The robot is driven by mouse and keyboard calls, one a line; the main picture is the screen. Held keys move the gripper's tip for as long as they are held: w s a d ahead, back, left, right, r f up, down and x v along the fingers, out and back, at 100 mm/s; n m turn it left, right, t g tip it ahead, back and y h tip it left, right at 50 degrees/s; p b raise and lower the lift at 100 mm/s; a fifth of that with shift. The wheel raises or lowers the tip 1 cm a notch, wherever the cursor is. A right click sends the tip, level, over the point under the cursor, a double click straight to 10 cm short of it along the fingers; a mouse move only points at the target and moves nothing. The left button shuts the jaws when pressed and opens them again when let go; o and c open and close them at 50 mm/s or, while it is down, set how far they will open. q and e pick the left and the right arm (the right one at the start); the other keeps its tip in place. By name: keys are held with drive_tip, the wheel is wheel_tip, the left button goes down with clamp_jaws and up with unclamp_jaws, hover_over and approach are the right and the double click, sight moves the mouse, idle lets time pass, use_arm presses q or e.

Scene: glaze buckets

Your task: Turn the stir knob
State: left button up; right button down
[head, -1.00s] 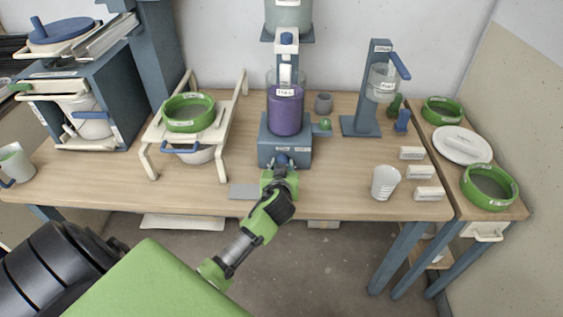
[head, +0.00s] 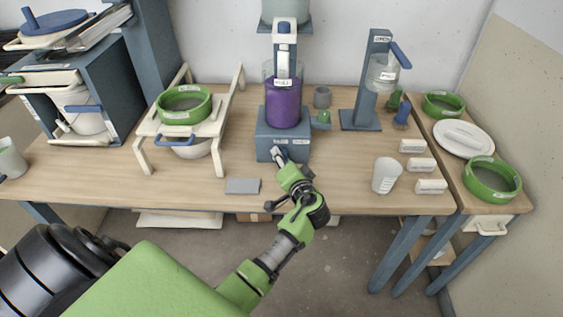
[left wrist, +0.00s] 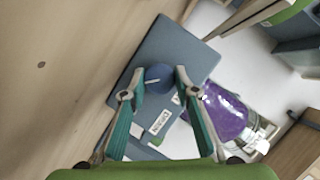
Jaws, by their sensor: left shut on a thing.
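The stir knob (left wrist: 158,77) is a round blue knob with a white pointer line, on the front of the blue mixer base (head: 270,130). My left gripper (head: 280,157) reaches this front face from below right. In the left wrist view its two fingertips (left wrist: 159,74) are closed on opposite sides of the knob. In the head view the fingers mostly hide the knob. A clear vessel with purple glaze (head: 284,104) stands upright on the base. My right gripper is not in view.
A grey plate (head: 242,186) lies left of my gripper near the table's front edge. A white cup (head: 386,176) and several label blocks (head: 421,165) are to the right. A cream rack (head: 142,160) holding a green ring (head: 184,116) stands to the left.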

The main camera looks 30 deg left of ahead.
use_arm(q)
drive_tip(key=shift+m+y+b, duration=0.3)
drive_tip(key=shift+m, duration=0.2)
idle(0.3)
drive_tip(key=o, duration=1.1)
drive_tip(key=shift+w, duration=0.1)
drive_tip(key=v, duration=1.2)
drive_tip(key=shift+d, duration=0.15)
